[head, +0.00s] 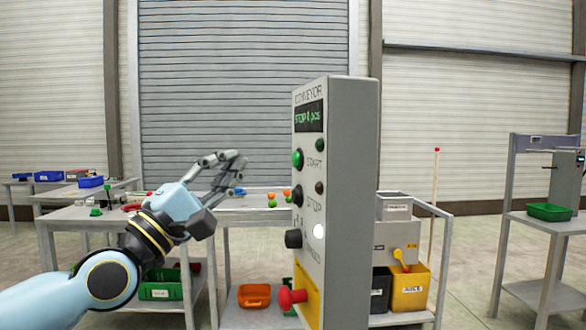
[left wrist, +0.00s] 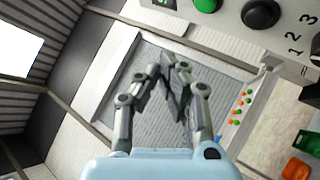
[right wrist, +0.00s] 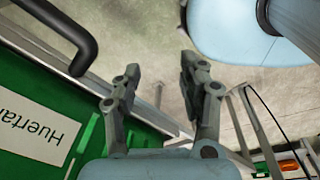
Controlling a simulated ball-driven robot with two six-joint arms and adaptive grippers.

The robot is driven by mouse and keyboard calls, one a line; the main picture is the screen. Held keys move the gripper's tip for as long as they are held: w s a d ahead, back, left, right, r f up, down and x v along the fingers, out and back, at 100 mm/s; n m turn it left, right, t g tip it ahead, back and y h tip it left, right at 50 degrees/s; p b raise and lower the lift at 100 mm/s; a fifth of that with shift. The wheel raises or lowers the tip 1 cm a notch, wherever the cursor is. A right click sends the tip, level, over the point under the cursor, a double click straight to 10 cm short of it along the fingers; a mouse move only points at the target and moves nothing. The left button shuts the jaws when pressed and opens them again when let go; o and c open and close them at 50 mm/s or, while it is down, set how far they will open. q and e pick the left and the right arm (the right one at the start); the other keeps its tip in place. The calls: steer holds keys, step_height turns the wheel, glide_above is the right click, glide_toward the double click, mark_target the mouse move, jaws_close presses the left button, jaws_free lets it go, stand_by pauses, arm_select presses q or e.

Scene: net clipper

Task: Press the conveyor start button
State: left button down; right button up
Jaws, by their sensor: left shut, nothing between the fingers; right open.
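The conveyor control box (head: 345,200) stands upright at the centre of the head view. Its face points left, with a lit green display (head: 309,115). The green start button (head: 298,158) sits below the display, beside the label START. A black stop button (head: 298,196) is under it. My left gripper (head: 240,160) is shut and empty, left of the start button and apart from it. In the left wrist view the green button (left wrist: 207,4) is at the top edge, partly cut off. My right gripper (right wrist: 160,72) is open and empty, seen only in the right wrist view.
A black knob (head: 293,239) and a red mushroom button (head: 291,298) on a yellow plate sit lower on the box. Behind are tables with coloured bins, an orange tray (head: 254,295) and a yellow bin (head: 410,287). A green tray (head: 550,212) is at right.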

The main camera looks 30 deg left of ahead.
mark_target(296, 159)
arm_select(q)
steer(key=w+d+b, duration=0.3)
steer(key=w+d, duration=0.1)
steer(key=shift+w+d, duration=0.15)
steer(key=shift+d, duration=0.05)
stand_by(0.9)
stand_by(0.6)
steer(key=shift+w+d, duration=0.25)
steer(key=shift+d, duration=0.05)
